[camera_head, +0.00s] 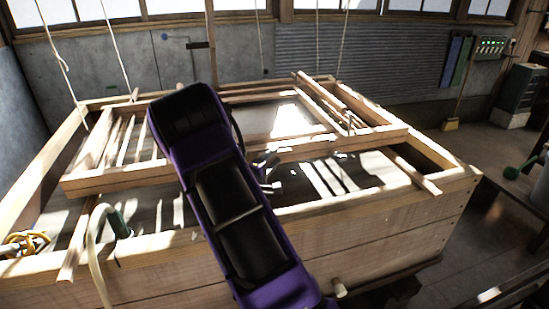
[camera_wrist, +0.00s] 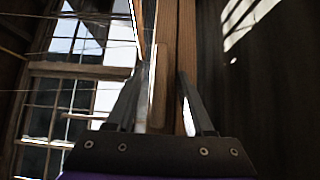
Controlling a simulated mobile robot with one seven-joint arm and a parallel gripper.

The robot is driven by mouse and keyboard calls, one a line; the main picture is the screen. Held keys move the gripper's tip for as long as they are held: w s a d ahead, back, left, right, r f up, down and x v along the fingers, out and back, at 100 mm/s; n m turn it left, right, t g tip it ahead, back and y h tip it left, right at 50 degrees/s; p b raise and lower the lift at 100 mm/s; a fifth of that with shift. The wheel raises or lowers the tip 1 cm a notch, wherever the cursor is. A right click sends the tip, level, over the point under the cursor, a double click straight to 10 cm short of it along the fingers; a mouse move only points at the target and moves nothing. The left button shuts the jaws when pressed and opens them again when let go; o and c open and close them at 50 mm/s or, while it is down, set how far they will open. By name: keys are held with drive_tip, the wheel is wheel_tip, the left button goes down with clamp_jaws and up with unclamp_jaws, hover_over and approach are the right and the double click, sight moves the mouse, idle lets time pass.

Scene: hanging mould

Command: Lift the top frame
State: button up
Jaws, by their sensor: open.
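The light wooden top frame (camera_head: 335,145) lies across the upper part of a large wooden vat (camera_head: 340,208) in the head view. Its front rail passes behind my purple arm. My gripper (camera_head: 267,173) is at the front rail, near its middle, partly hidden by my arm. In the wrist view, my gripper (camera_wrist: 160,98) has its two dark fingers apart. A brown wooden bar (camera_wrist: 187,45) and a shorter wooden piece run between and beyond the fingers. I cannot tell whether either finger touches the wood. Whether another frame lies directly underneath is unclear.
Thin ropes (camera_head: 114,45) hang from above around the vat. A pale hose (camera_head: 97,260) loops over the vat's front rim at left, with yellow cable (camera_head: 25,240) beside it. A bench edge (camera_head: 505,290) is at lower right.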

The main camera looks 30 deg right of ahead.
clamp_jaws()
idle(1.4)
